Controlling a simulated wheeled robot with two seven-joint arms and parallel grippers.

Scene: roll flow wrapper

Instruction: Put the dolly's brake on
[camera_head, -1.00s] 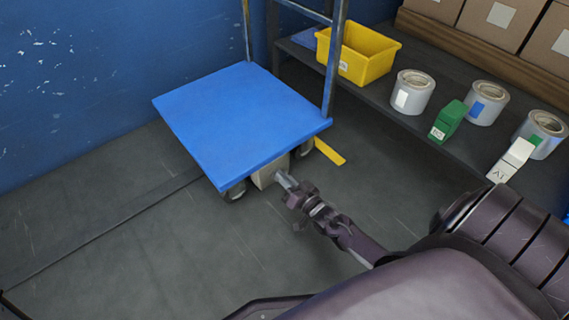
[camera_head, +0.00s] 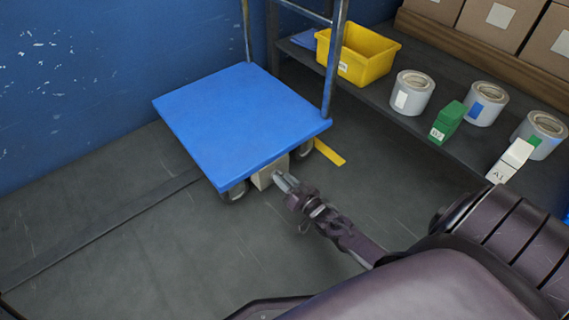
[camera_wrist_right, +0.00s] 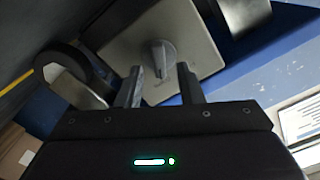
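The dolly (camera_head: 240,115) has a flat blue deck and stands on the floor by the blue wall. A beige brake box (camera_head: 264,178) sits under its near edge, between the wheels. The same box (camera_wrist_right: 205,35) fills the top middle of the right wrist view, with a grey knob (camera_wrist_right: 158,54) on its face. My right gripper (camera_head: 281,178) points at the box. In the wrist view, the right gripper (camera_wrist_right: 161,78) is open, its fingers on either side of the knob's grip with gaps visible. My left gripper is not in view.
A yellow stripe (camera_head: 329,152) lies on the floor right of the dolly. The floor left of my arm is clear.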

